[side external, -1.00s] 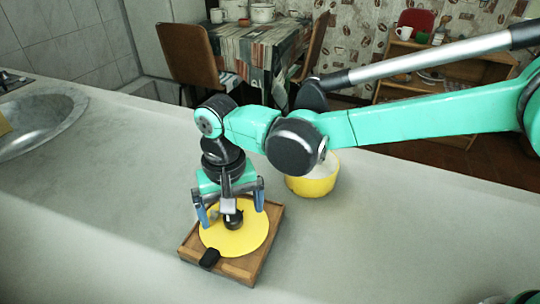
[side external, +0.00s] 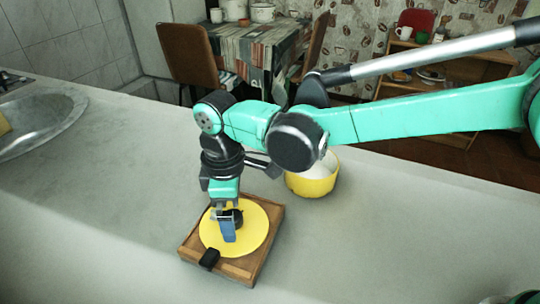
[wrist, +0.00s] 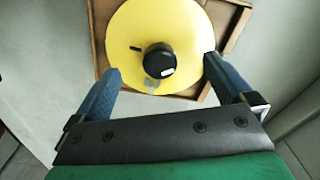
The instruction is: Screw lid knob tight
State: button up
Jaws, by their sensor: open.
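The yellow lid (side external: 256,222) lies flat in a square wooden tray (side external: 245,267) on the counter. It also shows in the wrist view (wrist: 190,30). A round black knob (wrist: 160,61) with a small white mark stands at the lid's centre. In the side view the knob (side external: 237,214) is partly hidden behind a finger. My gripper (side external: 229,232) points down over the lid. In the wrist view its blue fingers (wrist: 161,72) are spread wide on either side of the knob, apart from it. I cannot tell whether the fingertips touch the lid.
A yellow pot (side external: 314,178) with a pale inside stands behind the tray on the right. A black block (side external: 209,259) sits on the tray's front edge. A metal sink (side external: 40,120) is at the left. The counter left of the tray is clear.

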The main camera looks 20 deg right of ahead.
jog(key=n, duration=0.4)
jog(key=shift+f, duration=0.7)
jog(key=c, duration=1.3)
